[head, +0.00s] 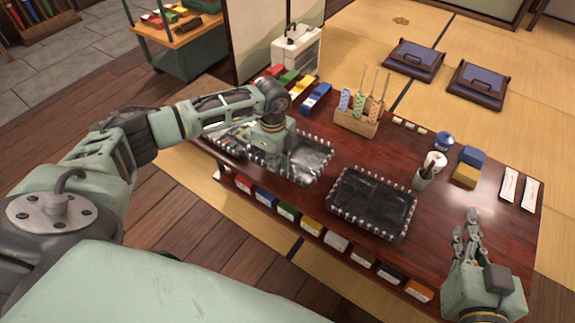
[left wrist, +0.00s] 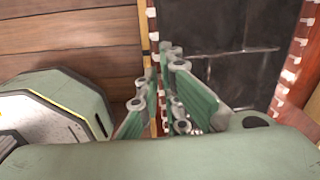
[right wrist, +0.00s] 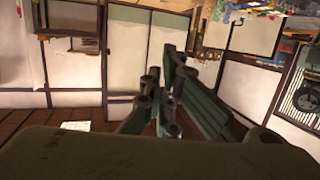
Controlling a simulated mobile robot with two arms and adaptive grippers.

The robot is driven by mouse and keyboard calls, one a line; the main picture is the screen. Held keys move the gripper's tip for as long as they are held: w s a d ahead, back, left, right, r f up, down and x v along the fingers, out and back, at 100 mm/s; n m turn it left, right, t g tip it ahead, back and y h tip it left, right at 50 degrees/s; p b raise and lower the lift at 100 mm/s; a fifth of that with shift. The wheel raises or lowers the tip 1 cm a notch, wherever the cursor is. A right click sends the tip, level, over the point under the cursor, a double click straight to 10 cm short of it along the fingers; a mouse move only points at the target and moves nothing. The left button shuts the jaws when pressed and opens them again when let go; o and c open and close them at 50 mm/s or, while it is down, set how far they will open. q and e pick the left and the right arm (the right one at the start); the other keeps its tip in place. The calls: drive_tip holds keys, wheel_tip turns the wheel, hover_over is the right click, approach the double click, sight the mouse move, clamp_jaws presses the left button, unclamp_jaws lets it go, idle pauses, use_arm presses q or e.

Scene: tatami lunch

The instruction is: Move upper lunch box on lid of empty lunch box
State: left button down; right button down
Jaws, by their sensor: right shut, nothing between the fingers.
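A black lunch box with a pale beaded rim (head: 370,203) sits on the low red-brown table, right of my left arm. A second beaded lunch box with a glossy, see-through-looking top (head: 310,162) lies left of it, partly covered by my left gripper. Part of another beaded edge (head: 228,147) shows further left under my arm. My left gripper (left wrist: 162,75) points down at a beaded rim, beside a dark panel (left wrist: 225,65). Its fingers are close together; whether they hold the rim is unclear. My right gripper (head: 468,225) is shut and empty, at the table's right front.
A wooden holder with patterned sticks (head: 358,120), a dark green cup (head: 422,178) and blue and yellow boxes (head: 466,172) stand behind the black box. Two white packets (head: 520,187) lie at the right. Coloured small boxes (head: 312,226) line a shelf under the front edge.

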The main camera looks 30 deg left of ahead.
use_arm(q)
drive_tip(key=shift+r+p, duration=0.3)
drive_tip(key=shift+r, duration=0.3)
use_arm(e)
wheel_tip(320, 180, down, 5)
drive_tip(key=s+d+g+h, duration=0.1)
drive_tip(key=s+g, duration=0.1)
drive_tip(key=g, duration=0.1)
drive_tip(key=shift+s+d+f, duration=0.2)
drive_tip(key=shift+s+d, duration=0.05)
drive_tip(key=shift+s, duration=0.1)
drive_tip(key=shift+w+r, duration=0.1)
drive_tip(key=shift+r, duration=0.05)
idle(0.3)
